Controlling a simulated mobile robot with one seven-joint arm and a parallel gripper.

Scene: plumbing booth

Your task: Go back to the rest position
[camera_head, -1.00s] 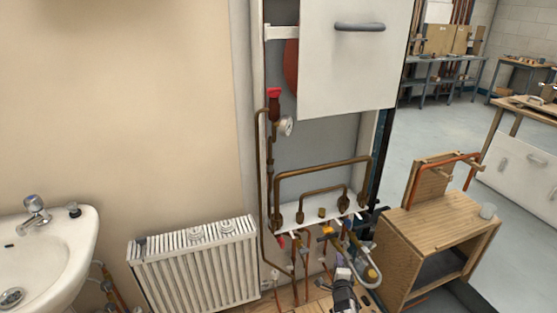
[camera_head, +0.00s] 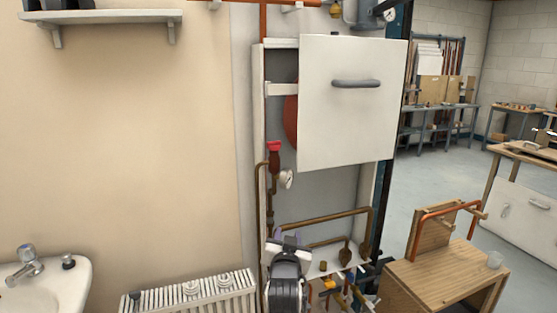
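My gripper (camera_head: 288,241) shows at the bottom centre, in front of the lower part of the open white wall cabinet (camera_head: 262,200). It is seen from behind, and its dark wrist hides part of the copper pipework (camera_head: 325,220). Its fingers are small and partly hidden, so I cannot tell whether they are open or shut. No object shows clearly in it.
The cabinet's white panel with a grey handle (camera_head: 355,84) stands above my gripper. A radiator (camera_head: 195,294) and a sink (camera_head: 60,290) are at left. A wooden bench (camera_head: 440,275) with a copper pipe stands at right. Open floor (camera_head: 400,180) lies behind it.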

